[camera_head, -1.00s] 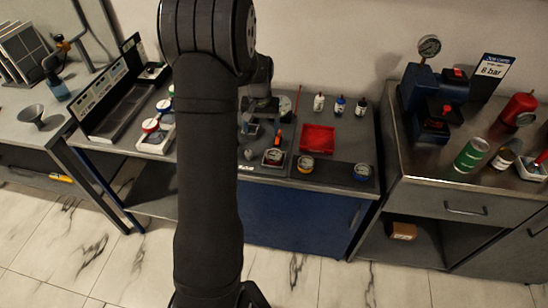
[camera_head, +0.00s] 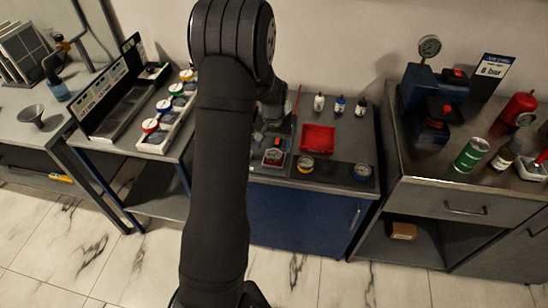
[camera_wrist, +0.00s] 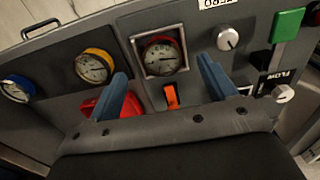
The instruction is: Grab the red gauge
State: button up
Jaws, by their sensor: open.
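The red-rimmed gauge (camera_wrist: 160,53) has a pale round dial and sits in a square frame on the grey panel. In the head view the red gauge (camera_head: 273,157) is at the front of the panel, just right of my arm. My gripper (camera_wrist: 162,67) is open, with its two blue fingers apart. In the wrist view the fingertips lie to the left and right below the gauge, with nothing held between them. The head view does not show the fingers clearly.
A yellow gauge (camera_wrist: 95,66) and a blue gauge (camera_wrist: 17,88) lie left in the wrist view. An orange switch (camera_wrist: 171,96) stands below the red gauge. A red tray (camera_head: 318,139) is beside the panel. A rack (camera_head: 156,143) of several coloured, white-topped pieces stands left.

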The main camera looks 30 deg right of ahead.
aim_at(274, 156)
jog(key=f, duration=0.5)
jog(key=shift+w+d, duration=0.2)
jog(key=c, duration=1.3)
jog(key=shift+o, duration=0.2)
jog(key=shift+r, duration=0.1)
